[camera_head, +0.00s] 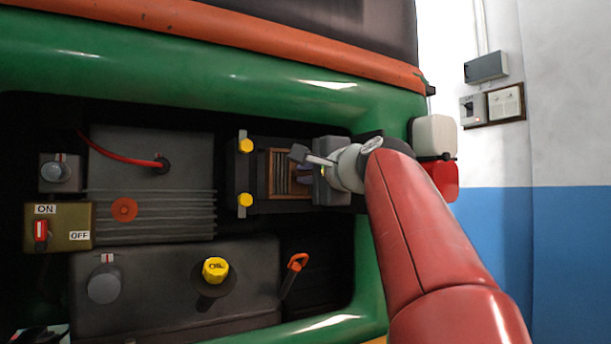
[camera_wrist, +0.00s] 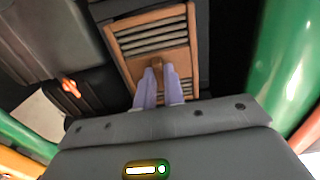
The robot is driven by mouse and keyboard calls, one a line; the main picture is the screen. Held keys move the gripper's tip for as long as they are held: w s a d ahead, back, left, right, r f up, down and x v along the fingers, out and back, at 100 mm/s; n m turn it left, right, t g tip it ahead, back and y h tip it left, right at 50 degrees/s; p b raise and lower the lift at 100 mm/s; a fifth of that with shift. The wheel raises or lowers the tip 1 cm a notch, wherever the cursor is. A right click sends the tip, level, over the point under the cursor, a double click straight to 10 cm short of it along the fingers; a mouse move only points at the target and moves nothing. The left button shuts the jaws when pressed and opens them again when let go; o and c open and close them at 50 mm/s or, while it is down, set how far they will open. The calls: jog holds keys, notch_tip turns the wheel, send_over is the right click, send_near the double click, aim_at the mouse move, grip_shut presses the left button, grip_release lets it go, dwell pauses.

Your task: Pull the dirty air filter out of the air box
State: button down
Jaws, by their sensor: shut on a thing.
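The air filter (camera_wrist: 150,40) is a brown-framed panel with grey pleats and a small brown tab in its middle. In the wrist view it sits inside the dark opening of the air box. My gripper (camera_wrist: 160,80) has its two pale purple fingers closed on the tab. In the head view the filter (camera_head: 290,172) shows as a brown frame with slats in the air box (camera_head: 247,190), which has two yellow clips (camera_head: 245,146) on its left side. My gripper (camera_head: 305,172) comes in from the right, and its body hides the right part of the box.
An ON/OFF switch box (camera_head: 58,228), a ribbed grey engine block (camera_head: 150,190), and a tank with a yellow oil cap (camera_head: 215,269) lie to the left. An orange-handled dipstick (camera_head: 297,262) stands below the air box. The green body frame (camera_head: 368,260) edges the bay at right.

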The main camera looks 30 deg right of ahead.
jog(key=shift+s+d+b, duration=0.1)
jog(key=shift+s+b, duration=0.3)
jog(key=shift+s, duration=2.1)
